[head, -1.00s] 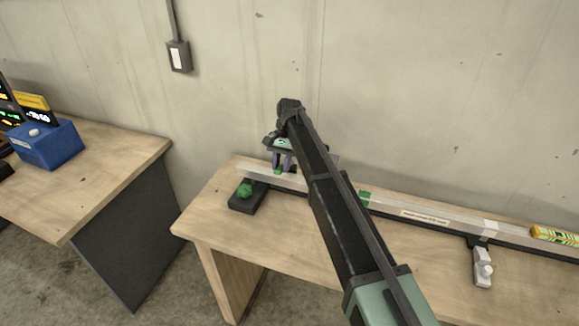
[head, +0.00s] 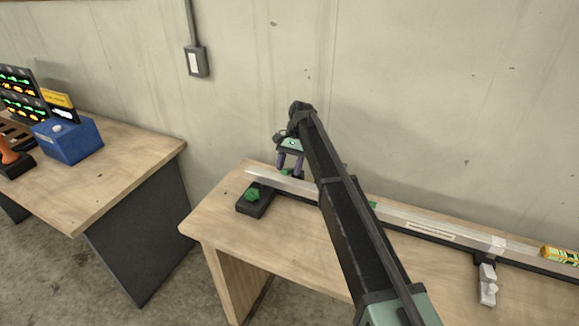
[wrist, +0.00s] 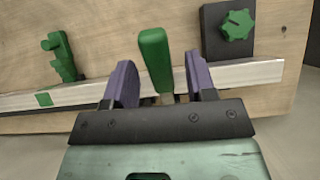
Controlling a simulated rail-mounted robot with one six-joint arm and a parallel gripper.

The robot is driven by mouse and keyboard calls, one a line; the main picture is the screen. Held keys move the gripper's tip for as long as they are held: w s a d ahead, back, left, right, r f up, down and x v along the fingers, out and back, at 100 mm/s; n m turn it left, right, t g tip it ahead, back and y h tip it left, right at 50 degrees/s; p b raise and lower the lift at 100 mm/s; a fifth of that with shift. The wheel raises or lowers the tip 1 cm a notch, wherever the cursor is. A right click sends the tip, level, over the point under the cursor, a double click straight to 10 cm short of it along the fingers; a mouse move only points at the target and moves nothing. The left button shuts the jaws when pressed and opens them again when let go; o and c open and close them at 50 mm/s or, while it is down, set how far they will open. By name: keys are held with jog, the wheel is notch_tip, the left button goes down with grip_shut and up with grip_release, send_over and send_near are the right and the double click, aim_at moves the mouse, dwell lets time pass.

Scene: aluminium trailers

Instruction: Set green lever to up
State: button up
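The green lever (wrist: 155,60) stands in the middle of the wrist view, at the metal rail. My gripper (wrist: 161,80) is open, with one purple finger on each side of the lever. Gaps show between the lever and both fingers. In the head view my gripper (head: 290,164) is above the left end of the rail, pointing down. My arm hides part of the rail.
A green knob on a dark block (head: 252,196) sits close beside the rail's left end. Another green fitting (wrist: 60,56) is at the left of the wrist view. Bare wooden tabletop (head: 240,230) lies in front.

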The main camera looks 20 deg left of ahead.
aim_at(289, 168)
notch_tip(289, 168, up, 20)
jog(key=p, duration=2)
